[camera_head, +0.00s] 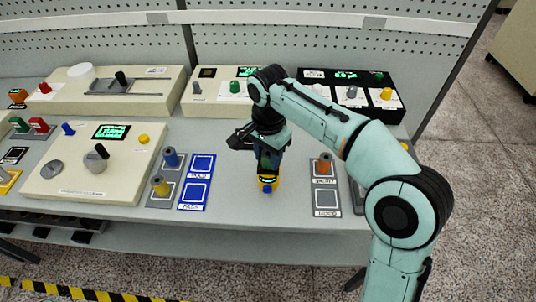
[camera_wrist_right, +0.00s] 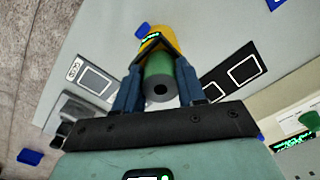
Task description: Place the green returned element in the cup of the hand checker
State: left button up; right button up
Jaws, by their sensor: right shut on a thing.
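My right gripper (camera_head: 267,155) is shut on the green element (camera_wrist_right: 160,76), a short cylinder with a dark hole in its end, between the blue fingers (camera_wrist_right: 158,92) in the right wrist view. In the head view the gripper points down and mostly hides the element. The hand checker (camera_head: 267,182), yellow with a small lit green display, is on the table just below the fingertips; in the wrist view its yellow body (camera_wrist_right: 160,38) is right beyond the element. Its cup is hidden, so I cannot tell whether the element touches or enters it. My left gripper is not in view.
Left of the checker are blue square pads (camera_head: 197,180) and a grey holder with a blue spindle (camera_head: 171,158) and a yellow spindle (camera_head: 160,186). Right is an orange spindle (camera_head: 324,164) on a grey plate. Control boxes (camera_head: 95,160) stand left and behind.

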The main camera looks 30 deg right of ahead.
aim_at(268, 154)
jog(key=shift+s+f, duration=0.15)
jog(key=shift+f, duration=0.5)
jog(key=o, duration=1.1)
jog(key=shift+f, duration=0.1)
jog(key=shift+c, duration=0.2)
notch_tip(268, 154, up, 14)
jog(key=p, duration=0.4)
jog(key=shift+f, duration=0.2)
